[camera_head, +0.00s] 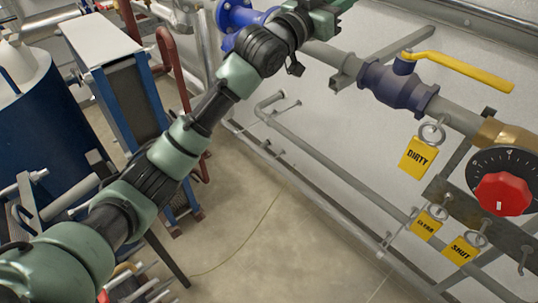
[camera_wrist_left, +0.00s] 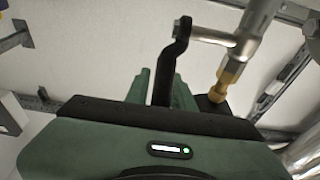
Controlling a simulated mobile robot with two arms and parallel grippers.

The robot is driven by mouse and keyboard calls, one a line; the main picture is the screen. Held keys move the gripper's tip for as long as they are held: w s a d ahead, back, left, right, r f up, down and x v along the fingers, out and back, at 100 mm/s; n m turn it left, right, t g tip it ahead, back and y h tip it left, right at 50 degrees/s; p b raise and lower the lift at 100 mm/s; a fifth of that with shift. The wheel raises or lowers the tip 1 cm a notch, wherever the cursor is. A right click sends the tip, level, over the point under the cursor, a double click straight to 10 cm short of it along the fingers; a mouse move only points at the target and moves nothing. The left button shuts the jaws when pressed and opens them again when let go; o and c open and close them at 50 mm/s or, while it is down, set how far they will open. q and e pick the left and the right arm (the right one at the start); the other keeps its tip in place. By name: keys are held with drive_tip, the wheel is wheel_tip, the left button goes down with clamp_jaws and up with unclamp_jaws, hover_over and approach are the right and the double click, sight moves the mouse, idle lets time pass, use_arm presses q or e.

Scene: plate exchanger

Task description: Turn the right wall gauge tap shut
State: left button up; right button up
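My left gripper shows only in part at the top edge of the head view (camera_head: 325,15), with its fingers cut off. In the left wrist view its green and black body fills the bottom. A bent black lever (camera_wrist_left: 180,45) runs from a silver fitting (camera_wrist_left: 240,38) down between green finger-like parts of the gripper. I cannot tell if they grip it or only stand around it. A brass fitting (camera_wrist_left: 228,75) is right of the lever. This may be the gauge tap; no gauge face shows. My right gripper is not in view.
In the head view, a blue valve (camera_head: 395,87) with a yellow lever (camera_head: 460,70) sits on the wall pipe. A red knob (camera_head: 502,193) and yellow tags (camera_head: 417,158) are at the right. A plate exchanger (camera_head: 125,95) and blue tank (camera_head: 45,130) stand left. The middle floor is clear.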

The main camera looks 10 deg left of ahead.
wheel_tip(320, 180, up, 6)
drive_tip(key=p, duration=0.5)
use_arm(q)
drive_tip(key=s+a+b, duration=0.1)
drive_tip(key=s+a+f+g+y+b, duration=0.1)
drive_tip(key=s+b, duration=0.1)
drive_tip(key=s+a+g+b, duration=0.1)
drive_tip(key=s+b, duration=0.1)
drive_tip(key=shift+s+a+f+y, duration=0.15)
drive_tip(key=shift+a+f+y, duration=0.15)
drive_tip(key=shift+f+y, duration=0.1)
drive_tip(key=s+a+f+n+g+y, duration=0.1)
drive_tip(key=s+f, duration=0.4)
drive_tip(key=f, duration=0.5)
drive_tip(key=s+a+f+n+g+y, duration=0.1)
drive_tip(key=s+a+f+g+y, duration=0.1)
drive_tip(key=f, duration=0.9)
drive_tip(key=s+a+f+n+g+y, duration=0.1)
drive_tip(key=s+a+f+y, duration=0.1)
drive_tip(key=s+a+f, duration=0.2)
drive_tip(key=shift+s+f+g+y, duration=0.4)
drive_tip(key=shift+s+f, duration=1.45)
drive_tip(key=shift+f, duration=1.85)
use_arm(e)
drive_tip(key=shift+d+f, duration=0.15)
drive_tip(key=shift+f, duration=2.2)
use_arm(q)
drive_tip(key=shift+c, duration=0.3)
clamp_jaws()
